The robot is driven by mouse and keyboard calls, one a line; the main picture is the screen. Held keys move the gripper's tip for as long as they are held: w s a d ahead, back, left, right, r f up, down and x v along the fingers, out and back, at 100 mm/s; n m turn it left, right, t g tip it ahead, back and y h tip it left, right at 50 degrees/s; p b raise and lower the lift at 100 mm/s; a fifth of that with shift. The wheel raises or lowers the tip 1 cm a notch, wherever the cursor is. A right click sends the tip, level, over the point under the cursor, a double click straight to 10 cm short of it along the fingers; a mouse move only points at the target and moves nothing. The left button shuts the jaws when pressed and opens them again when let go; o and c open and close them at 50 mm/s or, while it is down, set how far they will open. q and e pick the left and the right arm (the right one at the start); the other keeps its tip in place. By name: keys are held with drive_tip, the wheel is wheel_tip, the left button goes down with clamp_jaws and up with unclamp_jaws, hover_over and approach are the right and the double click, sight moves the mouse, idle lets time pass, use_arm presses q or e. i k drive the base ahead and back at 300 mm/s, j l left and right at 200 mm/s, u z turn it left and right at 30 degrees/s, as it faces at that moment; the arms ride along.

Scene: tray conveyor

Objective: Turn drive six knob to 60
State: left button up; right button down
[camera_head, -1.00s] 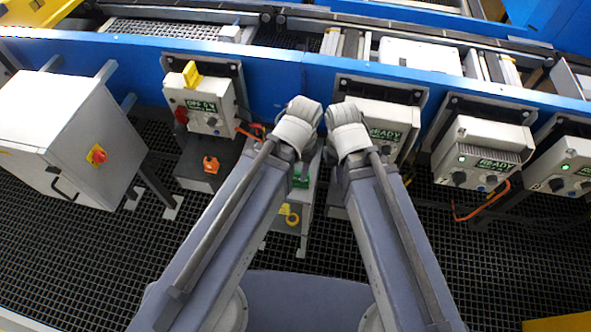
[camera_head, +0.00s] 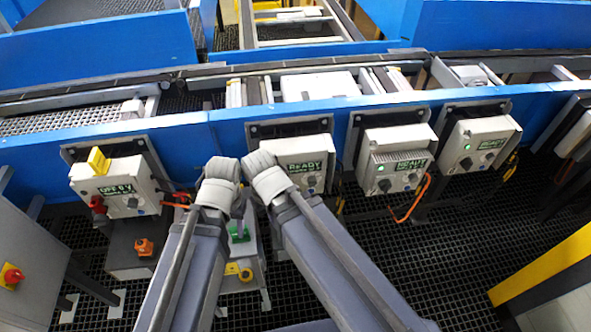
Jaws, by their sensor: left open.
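Several drive boxes hang along the blue conveyor beam; I cannot read which is drive six. The left box (camera_head: 135,174) has a green display that seems to read "OFF 0 V", a dark knob (camera_head: 132,203), a yellow tag and a red part. The middle box (camera_head: 325,157) reads "READY", with a dark knob (camera_head: 311,181). Two more lit boxes (camera_head: 378,162) and (camera_head: 497,130) stand to its right. My left gripper (camera_head: 238,207) is mostly hidden between my arms, open, apart from every knob as far as I see. My right gripper cannot be made out.
A grey cabinet with a red knob (camera_head: 12,277) stands at the left edge. A low box with an orange part (camera_head: 144,246) is below the left drive. A yellow-edged block (camera_head: 545,263) is at the lower right. Orange cables hang below the boxes. The grated floor is open at right.

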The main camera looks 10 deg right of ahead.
sight(312, 182)
drive_tip(key=k+l+z, duration=0.65)
drive_tip(key=l, duration=0.3)
